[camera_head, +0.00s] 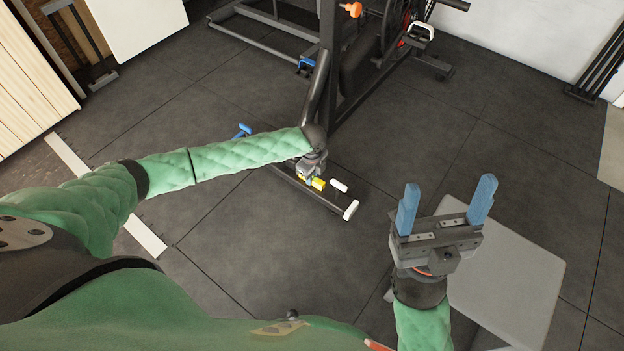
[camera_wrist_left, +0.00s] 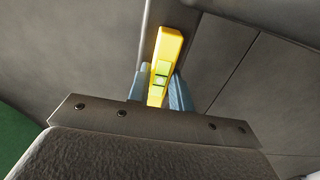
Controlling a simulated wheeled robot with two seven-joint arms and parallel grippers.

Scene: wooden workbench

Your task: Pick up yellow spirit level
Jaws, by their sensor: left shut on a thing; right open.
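The yellow spirit level (camera_head: 318,184) shows as a small yellow piece at my left gripper (camera_head: 312,181) in the head view, over the foot of the exercise machine. In the left wrist view the yellow spirit level (camera_wrist_left: 168,45) stands out lengthwise between the two blue fingers, with its green vial facing the camera. The left gripper (camera_wrist_left: 160,78) is shut on it. Its lower end is hidden behind the gripper body. My right gripper (camera_head: 446,207) is open and empty, its blue fingers wide apart, at the right of the head view.
A black exercise machine (camera_head: 328,70) stands at the top centre, its foot bar ending in a white cap (camera_head: 351,210) near my left gripper. A grey flat-topped surface (camera_head: 520,285) lies beside and below my right gripper. Dark floor tiles (camera_head: 240,225) are mostly clear around.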

